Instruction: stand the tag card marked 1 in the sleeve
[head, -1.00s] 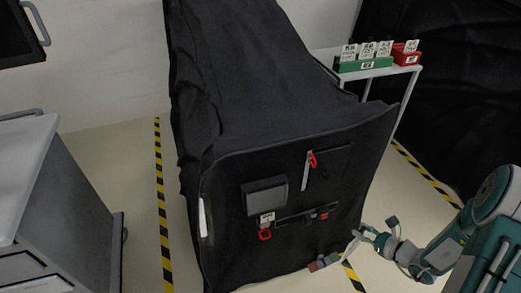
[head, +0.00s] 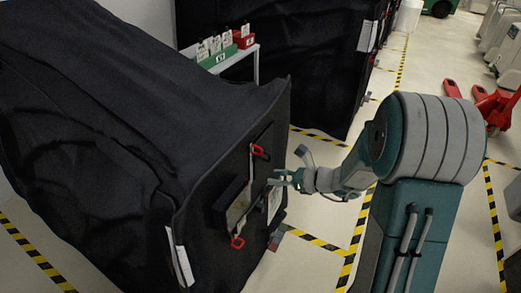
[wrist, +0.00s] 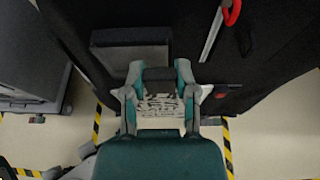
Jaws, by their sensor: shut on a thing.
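My gripper (head: 275,182) is in front of the black cart's upright panel, at its right side in the head view. In the wrist view my gripper (wrist: 160,98) is shut on a white tag card (wrist: 160,104) with dark print; I cannot read its number. The card (head: 274,203) shows just below the fingers in the head view. The dark box-like sleeve (head: 229,205) is on the panel, left of the gripper and apart from it. In the wrist view the sleeve (wrist: 130,52) lies ahead and slightly left of the card; its inside is hard to see.
A green rack (head: 217,60) with several cards and a red rack (head: 244,41) stand on a shelf behind.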

